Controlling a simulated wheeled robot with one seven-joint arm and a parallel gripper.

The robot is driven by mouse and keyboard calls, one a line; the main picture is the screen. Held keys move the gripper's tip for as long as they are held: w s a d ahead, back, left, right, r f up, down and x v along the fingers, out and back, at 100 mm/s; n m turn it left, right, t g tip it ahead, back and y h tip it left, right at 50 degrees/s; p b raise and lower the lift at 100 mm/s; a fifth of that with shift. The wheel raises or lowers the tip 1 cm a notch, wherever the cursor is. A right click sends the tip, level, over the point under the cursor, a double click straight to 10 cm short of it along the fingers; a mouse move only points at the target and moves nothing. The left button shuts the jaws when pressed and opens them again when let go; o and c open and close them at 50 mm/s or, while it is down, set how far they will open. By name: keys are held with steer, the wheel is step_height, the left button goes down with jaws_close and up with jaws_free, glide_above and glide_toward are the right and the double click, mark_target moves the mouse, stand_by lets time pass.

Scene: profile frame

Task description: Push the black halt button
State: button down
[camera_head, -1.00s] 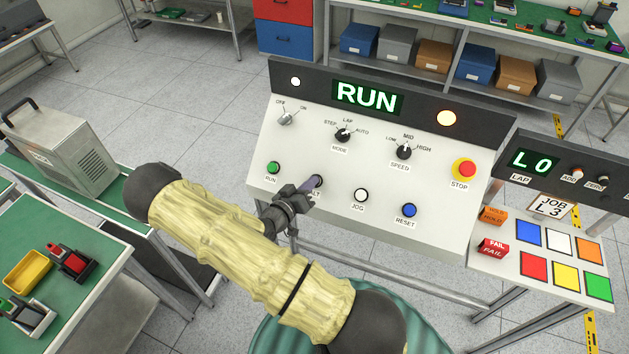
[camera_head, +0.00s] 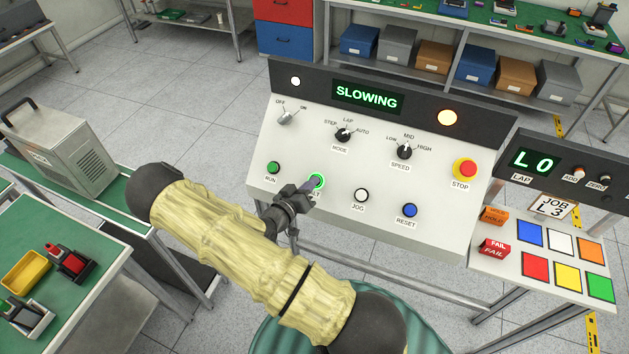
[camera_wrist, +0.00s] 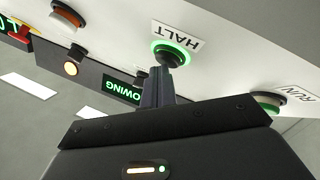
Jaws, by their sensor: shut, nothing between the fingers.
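The halt button (camera_head: 317,181) is on the white sloping panel (camera_head: 330,140), between the green run button (camera_head: 273,168) and the white jog button (camera_head: 361,195). A green ring glows around it. My gripper (camera_head: 314,184) is shut and empty, with its fingertips at the button and partly covering it and its label. In the wrist view the fingertips (camera_wrist: 160,72) reach the lit halt button (camera_wrist: 171,53), beside its HALT label; they appear to touch it. The display (camera_head: 367,96) above the panel reads SLOWING in green.
The red stop button (camera_head: 464,169) and blue reset button (camera_head: 410,210) are to the right. Mode (camera_head: 343,135) and speed (camera_head: 404,151) knobs sit above. A lap counter box (camera_head: 560,165) stands at the right. Green-topped benches (camera_head: 90,250) are at the left.

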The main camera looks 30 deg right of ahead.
steer(key=shift+r, duration=0.1)
steer(key=shift+s+a+r+p, duration=0.4)
steer(key=shift+a+r+p, duration=0.15)
steer(key=shift+r, duration=0.15)
steer(key=r, duration=0.1)
steer(key=s+a+r+p, duration=0.2)
steer(key=shift+a+r, duration=0.25)
steer(key=shift+r, duration=0.15)
stand_by(0.3)
steer(key=shift+f, duration=0.1)
stand_by(0.7)
